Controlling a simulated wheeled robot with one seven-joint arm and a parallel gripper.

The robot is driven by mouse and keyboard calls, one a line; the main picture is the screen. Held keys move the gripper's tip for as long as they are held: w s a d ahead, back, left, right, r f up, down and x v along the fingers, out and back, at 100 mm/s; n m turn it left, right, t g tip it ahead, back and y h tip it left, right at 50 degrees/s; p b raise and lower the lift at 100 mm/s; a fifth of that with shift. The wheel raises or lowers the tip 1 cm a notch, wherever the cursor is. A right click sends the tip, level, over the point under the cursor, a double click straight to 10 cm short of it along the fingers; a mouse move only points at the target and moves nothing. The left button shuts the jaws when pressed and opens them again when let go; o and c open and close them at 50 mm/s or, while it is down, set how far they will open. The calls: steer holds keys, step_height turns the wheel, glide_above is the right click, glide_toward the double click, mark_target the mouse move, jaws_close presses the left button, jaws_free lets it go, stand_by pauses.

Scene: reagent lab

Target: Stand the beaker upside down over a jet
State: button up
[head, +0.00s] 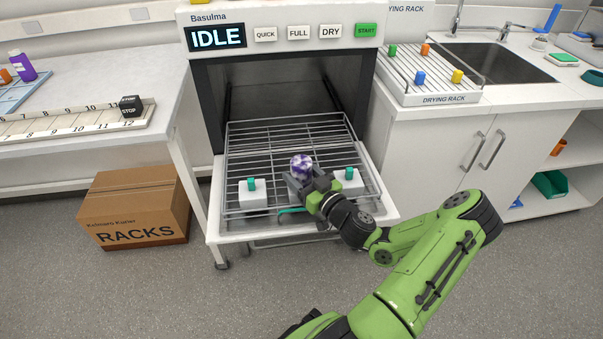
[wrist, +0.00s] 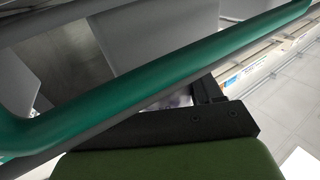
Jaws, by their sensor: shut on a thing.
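The beaker (head: 302,164), a small clear and purple-blotched vessel, is at my gripper (head: 316,187) over the middle of the pulled-out washer rack (head: 235,150). My gripper is shut on it; the fingers hide its lower part, so I cannot tell which way up it is. A teal jet (head: 251,184) stands on a white block at the left. Another teal jet (head: 349,173) stands on a white block at the right. A third white block (head: 294,187) shows behind my gripper, and its top is hidden. In the wrist view the beaker is almost wholly hidden.
A teal handle bar (wrist: 150,75) crosses close before the wrist camera; this handle (head: 291,210) is at the rack's front. The washer's display (head: 216,37) reads IDLE. A drying rack (head: 432,78) stands right, a cardboard box (head: 135,207) left. The floor in front is clear.

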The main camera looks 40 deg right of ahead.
steer(key=shift+f, duration=0.1)
steer(key=o, duration=1.1)
steer(key=shift+o, duration=0.6)
steer(key=shift+s+a, duration=0.15)
steer(key=shift+s, duration=1.35)
steer(key=shift+s+a, duration=0.15)
steer(key=shift+s, duration=1.35)
steer(key=s, duration=0.6)
steer(key=shift+a, duration=0.3)
steer(key=shift+s, duration=0.1)
